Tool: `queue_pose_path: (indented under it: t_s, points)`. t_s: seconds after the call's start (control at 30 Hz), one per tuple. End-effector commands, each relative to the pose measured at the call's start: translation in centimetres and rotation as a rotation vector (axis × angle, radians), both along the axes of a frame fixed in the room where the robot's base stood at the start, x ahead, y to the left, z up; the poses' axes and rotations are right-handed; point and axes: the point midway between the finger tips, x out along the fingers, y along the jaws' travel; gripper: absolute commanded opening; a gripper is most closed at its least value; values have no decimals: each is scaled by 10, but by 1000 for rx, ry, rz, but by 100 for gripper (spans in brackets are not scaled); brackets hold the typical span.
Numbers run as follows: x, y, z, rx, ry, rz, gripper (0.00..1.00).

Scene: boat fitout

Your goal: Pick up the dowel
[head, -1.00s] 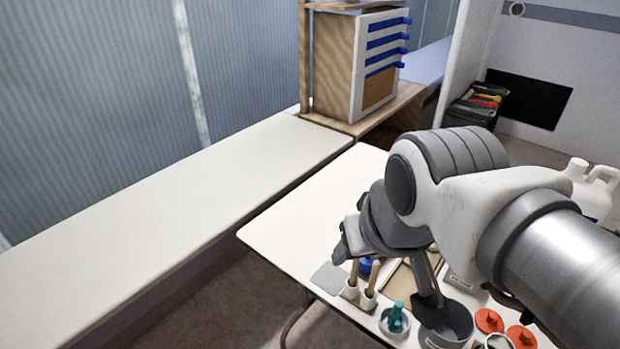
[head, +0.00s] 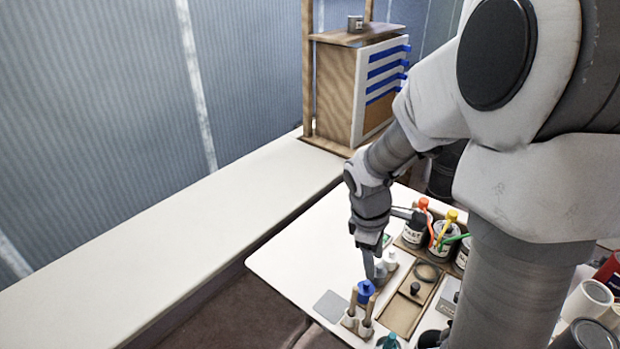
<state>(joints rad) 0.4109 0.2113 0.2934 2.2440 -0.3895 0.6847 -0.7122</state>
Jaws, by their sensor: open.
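Two thin wooden dowels stand upright in small white holders near the front edge of the white table; one is on the left (head: 353,299) and one on the right (head: 368,310). Which one is meant, I cannot tell. My gripper (head: 371,274) points down just behind them and higher in the picture, open and apart from both dowels. Its fingers overlap in this view, so the gap between them is hidden. A blue knobbed piece (head: 365,289) is right behind the dowels, just below my fingertips in the picture.
A grey square (head: 331,306) lies left of the dowels. Small white bottles (head: 389,261) stand right of my fingers, with a wooden tray (head: 403,310) beyond. Cans with coloured handles (head: 441,236) are at the back right. The table's left part is clear.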

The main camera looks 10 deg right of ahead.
Motion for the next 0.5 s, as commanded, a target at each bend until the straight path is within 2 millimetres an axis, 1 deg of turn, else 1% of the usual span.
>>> queue_pose_path:
  t_s: [0.03, 0.2, 0.37, 0.47, 0.5]
  points:
    - [1, -2, 1, 18, 32, 29, 54]
    - [3, -3, -17, 64, 89, 120, 54]
    - [3, -3, -28, 84, 109, 157, 54]
    - [3, -4, -41, 86, 111, 160, 54]
    - [2, -5, -49, 86, 113, 161, 54]
